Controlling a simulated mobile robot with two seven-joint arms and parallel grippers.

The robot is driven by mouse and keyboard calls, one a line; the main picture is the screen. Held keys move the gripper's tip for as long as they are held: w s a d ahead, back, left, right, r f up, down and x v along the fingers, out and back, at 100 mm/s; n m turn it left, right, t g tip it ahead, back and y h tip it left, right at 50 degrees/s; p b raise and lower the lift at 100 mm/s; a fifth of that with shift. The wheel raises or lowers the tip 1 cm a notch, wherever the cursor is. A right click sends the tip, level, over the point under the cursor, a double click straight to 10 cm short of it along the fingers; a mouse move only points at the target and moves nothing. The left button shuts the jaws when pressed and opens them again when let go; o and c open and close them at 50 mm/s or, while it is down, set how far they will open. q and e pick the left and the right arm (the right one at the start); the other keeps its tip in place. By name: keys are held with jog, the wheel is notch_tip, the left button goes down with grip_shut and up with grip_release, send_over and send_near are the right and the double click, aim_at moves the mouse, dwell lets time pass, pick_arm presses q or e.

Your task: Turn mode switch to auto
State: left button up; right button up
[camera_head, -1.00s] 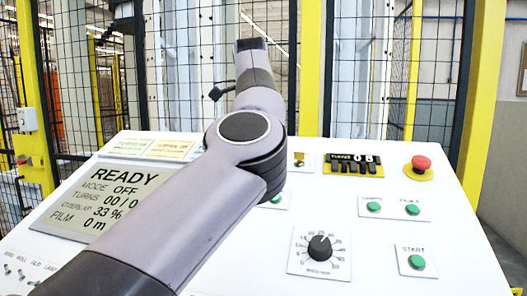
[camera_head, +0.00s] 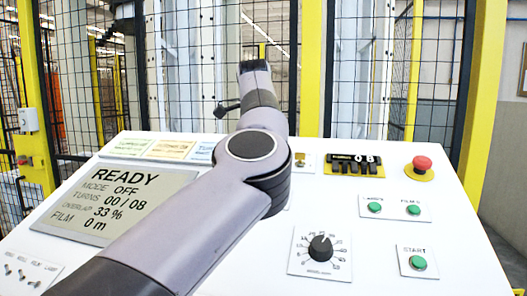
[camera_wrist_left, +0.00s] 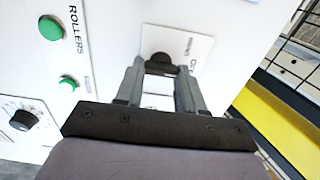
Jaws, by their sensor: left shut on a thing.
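The mode switch shows in the left wrist view as a black knob (camera_wrist_left: 160,60) on a white plate with lettering partly cut off by my fingers. My left gripper (camera_wrist_left: 160,72) has its two fingers on either side of this knob and is shut on it. In the head view my left arm hides the switch and the gripper. My right gripper is in neither view.
A mesh fence with yellow posts (camera_head: 481,100) stands behind.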

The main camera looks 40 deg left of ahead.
pick_arm(q)
jog(key=m+p, duration=0.1)
jog(key=m, duration=0.2)
jog(key=shift+m, duration=0.4)
jog(key=m, duration=0.4)
jog(key=shift+s+m, duration=0.15)
jog(key=shift+m, duration=0.25)
dwell(0.3)
jog(key=o, duration=1)
jog(key=shift+o, duration=0.2)
jog(key=v, duration=0.7)
